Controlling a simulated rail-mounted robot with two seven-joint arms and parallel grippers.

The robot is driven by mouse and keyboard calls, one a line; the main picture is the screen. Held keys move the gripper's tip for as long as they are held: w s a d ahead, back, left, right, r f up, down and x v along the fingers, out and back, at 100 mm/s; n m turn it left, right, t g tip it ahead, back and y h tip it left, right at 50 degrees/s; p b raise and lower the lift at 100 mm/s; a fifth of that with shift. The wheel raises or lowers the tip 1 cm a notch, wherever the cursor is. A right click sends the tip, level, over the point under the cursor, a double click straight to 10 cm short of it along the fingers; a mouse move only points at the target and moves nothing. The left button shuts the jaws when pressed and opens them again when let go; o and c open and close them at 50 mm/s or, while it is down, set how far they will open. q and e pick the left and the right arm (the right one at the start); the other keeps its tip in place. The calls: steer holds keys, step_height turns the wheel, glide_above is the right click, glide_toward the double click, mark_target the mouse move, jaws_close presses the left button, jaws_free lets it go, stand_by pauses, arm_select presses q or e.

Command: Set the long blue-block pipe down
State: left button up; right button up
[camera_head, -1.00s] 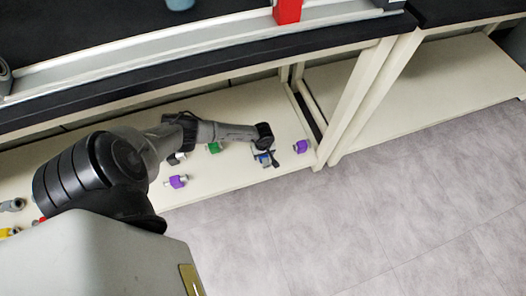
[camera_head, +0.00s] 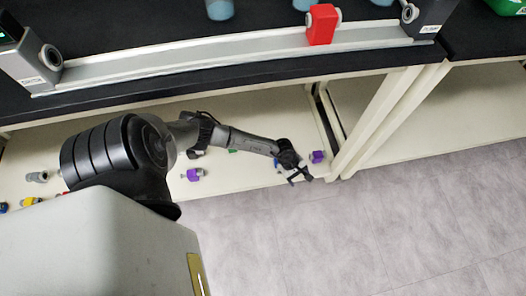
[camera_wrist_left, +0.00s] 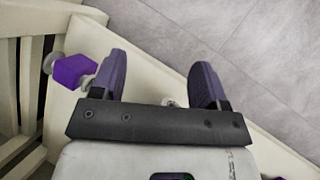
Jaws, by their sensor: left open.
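My left gripper (camera_head: 299,177) is open, low at the front right end of the lower shelf (camera_head: 240,175). In the left wrist view its two fingers (camera_wrist_left: 160,68) stand wide apart with nothing clamped between them. A small blue bit (camera_head: 278,165), which looks like part of the blue-block pipe, shows on the shelf beside the gripper; the rest is hidden by it. In the left wrist view a small pale metal end (camera_wrist_left: 171,102) shows between the finger bases; I cannot tell whose it is. My right gripper is not in view.
A purple-block pipe (camera_head: 318,157) lies just right of the gripper, by the shelf's end frame; it also shows left of the fingers in the wrist view (camera_wrist_left: 74,71). Another purple-block pipe (camera_head: 194,174) and a green block (camera_head: 233,151) lie further left. The grey floor (camera_head: 400,230) is clear.

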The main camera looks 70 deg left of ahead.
arm_select(q)
steer(key=w+d+r+n+t+h, duration=0.3)
steer(key=d+r+n+t, duration=0.7)
steer(key=d+r+n, duration=0.45)
steer(key=a+r+n+t+y, duration=0.35)
steer(key=n+y, duration=0.25)
steer(key=n, duration=0.7)
steer(key=s+r+n+g+y, duration=0.1)
steer(key=s+r+n+g, duration=0.1)
steer(key=s+n+g, duration=1.1)
steer(key=s+n, duration=0.9)
steer(key=shift+s+a+r, duration=0.2)
steer(key=shift+s+r, duration=0.05)
steer(key=shift+s, duration=0.15)
